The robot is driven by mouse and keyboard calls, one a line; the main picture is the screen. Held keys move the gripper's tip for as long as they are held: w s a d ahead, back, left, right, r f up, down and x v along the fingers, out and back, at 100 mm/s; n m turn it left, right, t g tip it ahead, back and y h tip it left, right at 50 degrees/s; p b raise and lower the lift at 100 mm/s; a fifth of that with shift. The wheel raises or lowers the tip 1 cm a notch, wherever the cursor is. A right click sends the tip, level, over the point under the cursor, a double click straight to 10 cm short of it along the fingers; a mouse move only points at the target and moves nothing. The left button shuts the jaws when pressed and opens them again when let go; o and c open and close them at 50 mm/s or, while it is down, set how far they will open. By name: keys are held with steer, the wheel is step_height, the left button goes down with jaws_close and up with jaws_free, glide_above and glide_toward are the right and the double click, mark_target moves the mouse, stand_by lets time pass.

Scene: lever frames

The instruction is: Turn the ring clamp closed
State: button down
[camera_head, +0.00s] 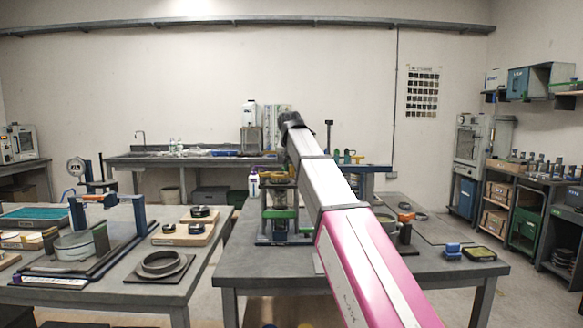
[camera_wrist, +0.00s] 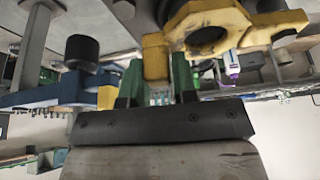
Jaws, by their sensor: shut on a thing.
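The yellow ring clamp (camera_wrist: 212,22) shows at the top of the wrist view, with a dark round opening in its body and a tab (camera_wrist: 156,62) pointing down toward me. My gripper (camera_wrist: 157,80) has its two green fingers on either side of this tab and is shut on it. In the head view my arm reaches over the middle table, and its dark wrist hides my fingers. A green and blue fixture (camera_head: 280,214) stands on that table just left of my arm. I cannot make out the ring clamp clearly there.
In the wrist view a blue bracket (camera_wrist: 55,92) and a black knob (camera_wrist: 82,50) lie left of the clamp. A left table holds a grey ring (camera_head: 161,263).

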steer(key=shift+d, duration=0.15)
steer(key=c, duration=1)
jaws_free()
steer(key=shift+s, duration=0.1)
steer(key=shift+o, duration=0.2)
steer(key=v, duration=1)
steer(key=shift+r, duration=0.4)
steer(key=shift+s, duration=0.1)
